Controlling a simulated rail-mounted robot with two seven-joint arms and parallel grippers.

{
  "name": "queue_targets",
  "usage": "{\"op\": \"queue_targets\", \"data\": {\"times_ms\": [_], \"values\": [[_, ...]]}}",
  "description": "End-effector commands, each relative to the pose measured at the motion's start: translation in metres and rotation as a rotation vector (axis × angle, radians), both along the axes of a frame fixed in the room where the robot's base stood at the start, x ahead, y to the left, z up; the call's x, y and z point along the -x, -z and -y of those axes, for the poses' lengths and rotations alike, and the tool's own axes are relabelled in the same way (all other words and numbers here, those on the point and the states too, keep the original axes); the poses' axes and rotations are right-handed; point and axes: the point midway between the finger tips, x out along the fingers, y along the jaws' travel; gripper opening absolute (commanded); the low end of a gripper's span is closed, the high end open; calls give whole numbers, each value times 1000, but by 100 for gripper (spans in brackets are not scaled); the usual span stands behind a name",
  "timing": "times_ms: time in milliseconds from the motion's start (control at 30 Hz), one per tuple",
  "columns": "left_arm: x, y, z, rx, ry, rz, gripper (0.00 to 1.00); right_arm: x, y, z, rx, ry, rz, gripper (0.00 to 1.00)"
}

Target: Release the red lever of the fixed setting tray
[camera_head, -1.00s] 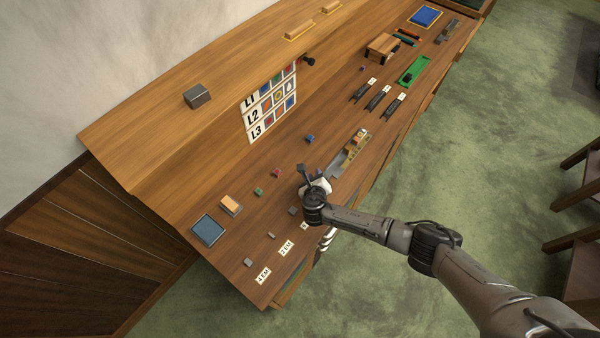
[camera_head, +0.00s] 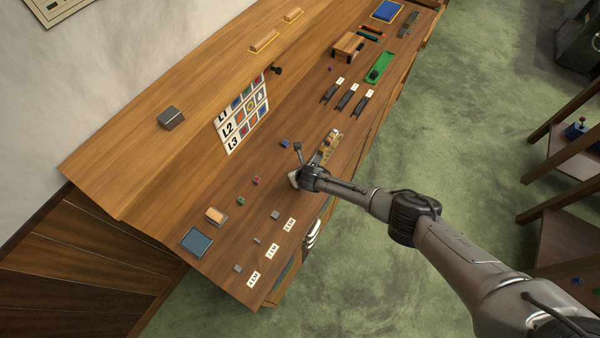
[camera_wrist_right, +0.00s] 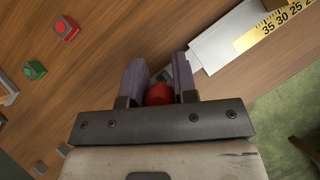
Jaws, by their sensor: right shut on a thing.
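The setting tray (camera_head: 325,152) lies on the bench top in the head view, with small pieces on it. In the right wrist view its pale metal end (camera_wrist_right: 222,46) and a yellow scale (camera_wrist_right: 275,30) show at upper right. The red lever (camera_wrist_right: 158,94) is a rounded red knob between the two fingers of my right gripper (camera_wrist_right: 161,80), which is shut on it beside the tray's near end. In the head view my arm hides the lever, and the right gripper (camera_head: 297,178) is partly hidden. My left gripper is not in view.
A red-topped block (camera_wrist_right: 66,28) and a green-topped block (camera_wrist_right: 34,70) stand left of the fingers. Several small blocks and white label cards (camera_head: 272,251) lie on the near bench. Dark holders (camera_head: 346,97) and a green tray (camera_head: 379,68) lie farther along.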

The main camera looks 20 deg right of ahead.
Motion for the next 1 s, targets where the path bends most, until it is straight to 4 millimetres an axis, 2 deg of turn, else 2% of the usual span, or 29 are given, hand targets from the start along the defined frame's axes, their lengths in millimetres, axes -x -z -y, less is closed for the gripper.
{"op": "queue_targets", "data": {"times_ms": [667,700,933,1000], "values": [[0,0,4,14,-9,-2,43,0,1,1,-32,1,-24,0],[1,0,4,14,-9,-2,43,0,1,1,-32,1,-24,30],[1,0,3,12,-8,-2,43,0,1,1,-31,0,-23,52],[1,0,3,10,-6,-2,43,0,1,1,-31,0,-23,52]]}}
